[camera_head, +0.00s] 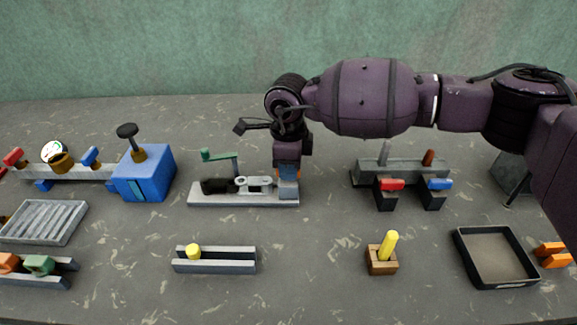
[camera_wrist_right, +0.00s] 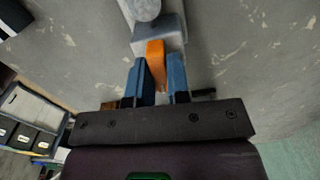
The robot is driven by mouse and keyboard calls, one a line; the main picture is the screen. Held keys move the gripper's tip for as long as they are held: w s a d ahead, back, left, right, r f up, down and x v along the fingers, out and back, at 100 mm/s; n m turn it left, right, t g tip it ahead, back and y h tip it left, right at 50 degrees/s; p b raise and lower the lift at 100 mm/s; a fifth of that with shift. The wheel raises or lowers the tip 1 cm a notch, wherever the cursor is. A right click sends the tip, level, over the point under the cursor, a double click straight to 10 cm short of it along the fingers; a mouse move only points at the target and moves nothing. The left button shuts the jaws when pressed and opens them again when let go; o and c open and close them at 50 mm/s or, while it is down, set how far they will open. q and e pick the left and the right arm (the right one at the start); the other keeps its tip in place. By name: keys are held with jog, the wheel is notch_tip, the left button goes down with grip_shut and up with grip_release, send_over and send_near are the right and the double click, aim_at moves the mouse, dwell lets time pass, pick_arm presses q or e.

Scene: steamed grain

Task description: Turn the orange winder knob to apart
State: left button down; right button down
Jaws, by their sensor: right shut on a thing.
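The orange winder knob (camera_wrist_right: 155,64) shows in the right wrist view as an upright orange piece between the two blue fingers of my right gripper (camera_wrist_right: 157,70). In the head view my right gripper (camera_head: 288,178) points down at the right end of a grey base plate (camera_head: 243,200). It is shut on the knob, which it mostly hides there. The base also carries a black part, a light grey link (camera_head: 254,182) and a green crank (camera_head: 219,156). The knob's exact turn angle cannot be told. My left gripper is not in view.
A blue box (camera_head: 146,174) with a black-topped knob stands to the left. A grey rack (camera_head: 388,168) with red and blue handles stands to the right. In front are a yellow-pegged rail (camera_head: 225,267), a wooden block (camera_head: 381,267) and a black tray (camera_head: 463,252).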

jog(key=shift+n, duration=0.6)
jog(key=c, duration=1.1)
grip_release()
jog(key=shift+r, duration=0.15)
notch_tip(320, 180, up, 11)
jog(key=shift+f+p, duration=0.2)
jog(key=shift+p, duration=0.25)
